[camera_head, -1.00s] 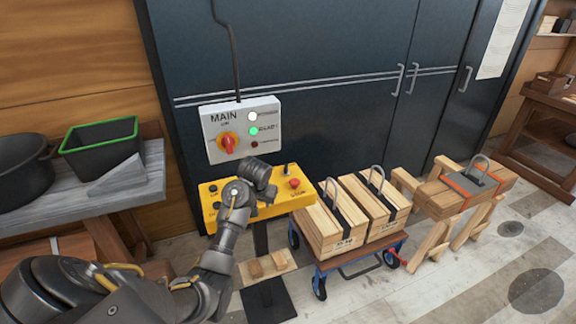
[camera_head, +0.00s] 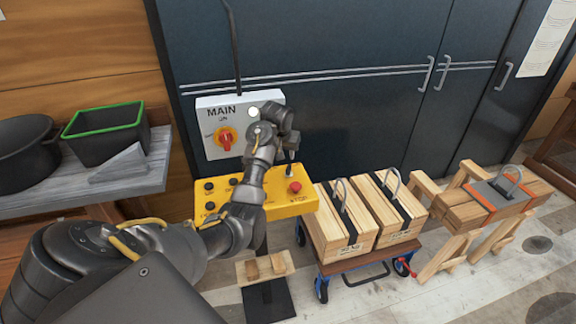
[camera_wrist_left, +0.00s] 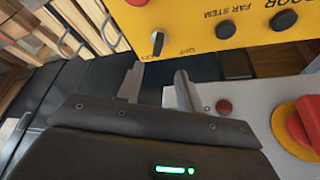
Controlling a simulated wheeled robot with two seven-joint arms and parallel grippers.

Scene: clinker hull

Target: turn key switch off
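The yellow control box (camera_head: 222,205) stands on a post, with buttons and a red mushroom button (camera_head: 295,187) on top. In the left wrist view, a small black key switch (camera_wrist_left: 158,43) sits on the yellow box (camera_wrist_left: 200,18), beside a label reading OFF. Its setting is hard to tell. My left gripper (camera_head: 290,152) is above the box's back right part, near the key switch. In the left wrist view, its two fingers (camera_wrist_left: 157,82) are apart with nothing between them, just short of the key switch. My right gripper is out of view.
A white MAIN panel (camera_head: 208,150) with a red rotary handle (camera_head: 226,138) is just behind, close to my left wrist. A cart with wooden crates (camera_head: 330,242) stands right of the box. A shelf (camera_head: 95,190) with a green-rimmed bin (camera_head: 106,142) is at left.

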